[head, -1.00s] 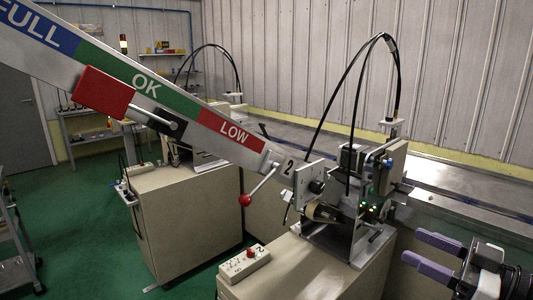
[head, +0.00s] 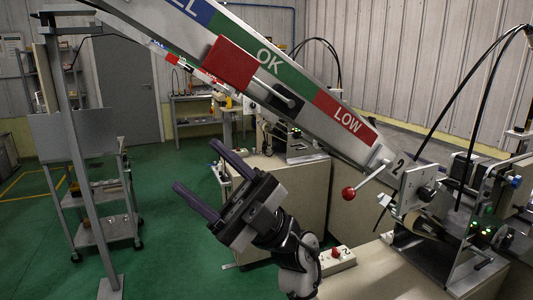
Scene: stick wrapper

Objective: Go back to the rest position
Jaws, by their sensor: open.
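My gripper (head: 205,170) is in the lower middle of the head view, with its two dark fingers spread apart and nothing between them. It points up and to the left, over the green floor, apart from the machine. The stick wrapper machine (head: 425,195), marked 2, stands at the right. Its sloping magazine (head: 270,60) carries blue, green and red bands reading OK and LOW, a red block (head: 229,62) and a lever with a red knob (head: 348,193). My wrist is in front of part of the beige cabinet.
A control box (head: 337,260) with a red button sits on the near cabinet, close to my wrist. A second beige cabinet (head: 290,200) stands behind. A grey post (head: 75,150) and a wheeled cart (head: 100,200) stand at the left. Green floor (head: 170,240) is open between.

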